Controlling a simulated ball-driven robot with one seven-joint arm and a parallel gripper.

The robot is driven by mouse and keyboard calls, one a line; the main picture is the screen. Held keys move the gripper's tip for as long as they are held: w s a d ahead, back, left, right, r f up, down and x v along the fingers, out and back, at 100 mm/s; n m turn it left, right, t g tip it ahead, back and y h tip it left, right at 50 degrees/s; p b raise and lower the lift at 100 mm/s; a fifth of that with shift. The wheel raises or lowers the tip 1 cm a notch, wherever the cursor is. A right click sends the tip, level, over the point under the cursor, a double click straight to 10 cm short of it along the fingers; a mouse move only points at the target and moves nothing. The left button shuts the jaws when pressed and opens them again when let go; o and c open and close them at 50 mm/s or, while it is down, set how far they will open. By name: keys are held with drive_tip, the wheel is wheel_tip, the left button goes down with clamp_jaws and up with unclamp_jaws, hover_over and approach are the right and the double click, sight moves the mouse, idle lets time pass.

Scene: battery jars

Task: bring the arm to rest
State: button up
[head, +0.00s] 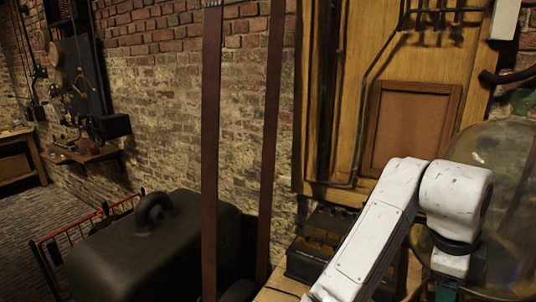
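My white arm (375,235) rises from the bottom edge in the right half of the head view. It bends at a rounded joint (455,195) and then points down. Its lower end leaves the picture at the bottom right, beside a small dark green part (446,289) that I cannot identify. My gripper is below the frame, so its fingers and anything in them are hidden.
A large glass vessel (510,175) stands behind the arm at the right. A dark ribbed box (310,262) sits on a wooden surface left of it. Two brown straps (211,150) hang before the brick wall.

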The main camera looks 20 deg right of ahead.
drive_tip(key=w+a+f+n+t+h, duration=0.1)
drive_tip(key=w+f+n+t, duration=0.3)
drive_tip(key=n, duration=0.6)
drive_tip(key=s+a+f+n+t+h, duration=0.1)
drive_tip(key=f+n, duration=0.5)
drive_tip(key=n, duration=0.3)
drive_tip(key=s+a+f+n+y, duration=0.3)
drive_tip(key=a+f+n, duration=0.3)
drive_tip(key=a+f, duration=0.15)
drive_tip(key=s+a+f+n+y, duration=0.35)
drive_tip(key=a+f+n, duration=0.2)
drive_tip(key=a, duration=0.35)
drive_tip(key=s+f+g+b, duration=0.4)
drive_tip(key=s+f+b, duration=0.3)
drive_tip(key=s+f, duration=0.4)
wheel_tip(320, 180, down, 4)
drive_tip(key=shift+s+d+f+b, duration=0.1)
drive_tip(key=shift+s+d+b, duration=0.2)
drive_tip(key=shift+b, duration=0.1)
